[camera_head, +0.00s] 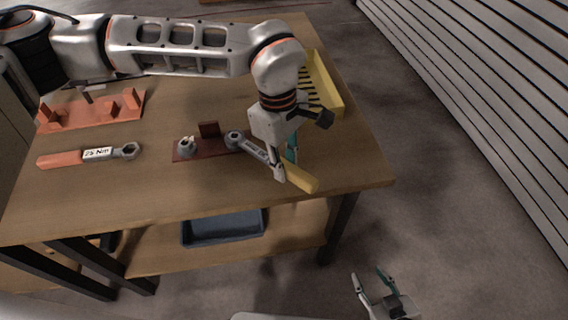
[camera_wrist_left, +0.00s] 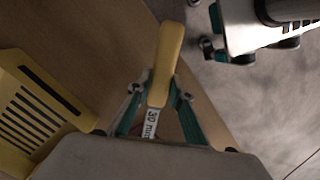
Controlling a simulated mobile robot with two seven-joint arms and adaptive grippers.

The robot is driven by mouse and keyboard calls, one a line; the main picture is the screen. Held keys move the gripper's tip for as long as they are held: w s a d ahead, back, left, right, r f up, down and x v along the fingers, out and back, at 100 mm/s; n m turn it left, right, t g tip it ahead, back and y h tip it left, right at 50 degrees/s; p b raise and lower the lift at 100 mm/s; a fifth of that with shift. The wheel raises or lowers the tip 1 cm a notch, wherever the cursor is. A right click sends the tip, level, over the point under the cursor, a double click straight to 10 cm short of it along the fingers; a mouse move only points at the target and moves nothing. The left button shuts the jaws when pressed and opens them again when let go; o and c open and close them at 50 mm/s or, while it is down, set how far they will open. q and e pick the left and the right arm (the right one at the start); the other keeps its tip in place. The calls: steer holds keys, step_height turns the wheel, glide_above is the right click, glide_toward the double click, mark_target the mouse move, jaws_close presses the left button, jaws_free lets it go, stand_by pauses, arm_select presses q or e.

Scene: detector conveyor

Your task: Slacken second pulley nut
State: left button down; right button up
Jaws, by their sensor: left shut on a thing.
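A wrench with a yellow handle (camera_head: 301,180) has a grey shaft and a ring head (camera_head: 234,138). Its "30 mm" label shows in the left wrist view (camera_wrist_left: 151,122). My left gripper (camera_head: 284,168) is shut on this wrench, near where handle and shaft meet. The ring head is at the right end of a dark red plate (camera_head: 217,147). Whether it sits around a nut there cannot be made out. A grey nut (camera_head: 186,146) shows at the plate's left end. My right gripper (camera_head: 368,274) is open and empty, beyond the table's front edge.
An orange-handled "25 Nm" wrench (camera_head: 72,158) lies on the table at left, in front of an orange holder (camera_head: 95,121). A yellow slotted tray (camera_head: 334,91) stands behind my left gripper. A blue-grey bin (camera_head: 222,233) is on the lower shelf.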

arm_select(q)
steer(key=shift+d+r, duration=0.1)
steer(key=shift+w+d+n, duration=0.3)
steer(key=shift+w+n, duration=0.15)
steer(key=shift+w, duration=0.1)
steer(key=shift+w+d+n, duration=0.25)
steer(key=shift+w+n, duration=0.2)
steer(key=shift+w, duration=0.1)
steer(key=shift+s, duration=0.15)
steer(key=shift+s+a+m, duration=0.2)
steer(key=shift+s+m, duration=0.05)
steer(key=shift+m, duration=0.05)
